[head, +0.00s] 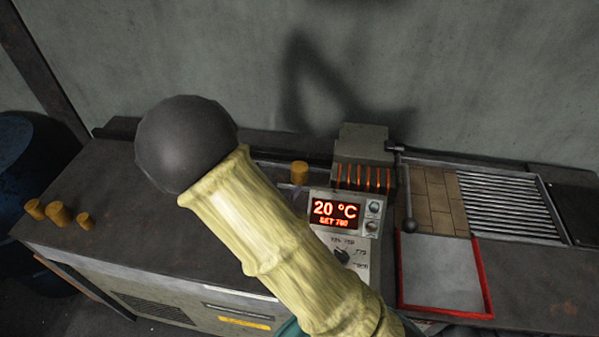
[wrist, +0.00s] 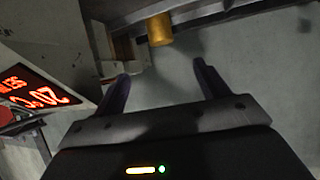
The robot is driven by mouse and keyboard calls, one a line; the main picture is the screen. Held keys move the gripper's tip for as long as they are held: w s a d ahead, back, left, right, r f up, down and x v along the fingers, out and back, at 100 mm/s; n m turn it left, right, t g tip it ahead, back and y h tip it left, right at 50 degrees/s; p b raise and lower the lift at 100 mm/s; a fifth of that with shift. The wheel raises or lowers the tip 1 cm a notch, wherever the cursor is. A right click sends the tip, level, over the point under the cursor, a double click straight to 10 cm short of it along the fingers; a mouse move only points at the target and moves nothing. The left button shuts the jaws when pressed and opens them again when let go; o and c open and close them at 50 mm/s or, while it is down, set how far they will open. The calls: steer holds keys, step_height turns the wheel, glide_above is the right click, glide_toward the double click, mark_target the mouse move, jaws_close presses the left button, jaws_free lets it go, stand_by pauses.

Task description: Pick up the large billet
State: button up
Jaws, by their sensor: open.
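A brass-coloured billet (head: 300,173) stands on the bench close to the left side of the heater. A brass billet (wrist: 160,29), likely the same one, shows at the top of the wrist view, beyond my fingertips and apart from them. Three more billets stand at the bench's left end: two similar ones (head: 35,209) (head: 60,215) and a smaller one (head: 84,220). I cannot tell for sure which is the large one. My gripper (wrist: 163,76) is open with nothing between its fingers. In the head view my arm hides it.
The heater (head: 361,160) with glowing slots stands behind a control box (head: 342,225) reading 20 °C; its display (wrist: 40,92) is close on the wrist view's left. A red-edged tray (head: 440,270) and a grille (head: 510,205) lie right.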

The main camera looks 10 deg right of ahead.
mark_target(296, 173)
steer(key=p+x, duration=0.1)
steer(key=x, duration=1.1)
steer(key=shift+w, duration=0.15)
steer(key=shift+d+p, duration=0.1)
steer(key=shift+p, duration=0.2)
steer(key=shift+d+f, duration=0.1)
steer(key=shift+f, duration=0.05)
steer(key=p+x, duration=0.1)
steer(key=x, duration=0.1)
steer(key=p+x, duration=0.1)
steer(key=x, duration=0.2)
steer(key=shift+a+f, duration=0.15)
steer(key=shift+a, duration=0.1)
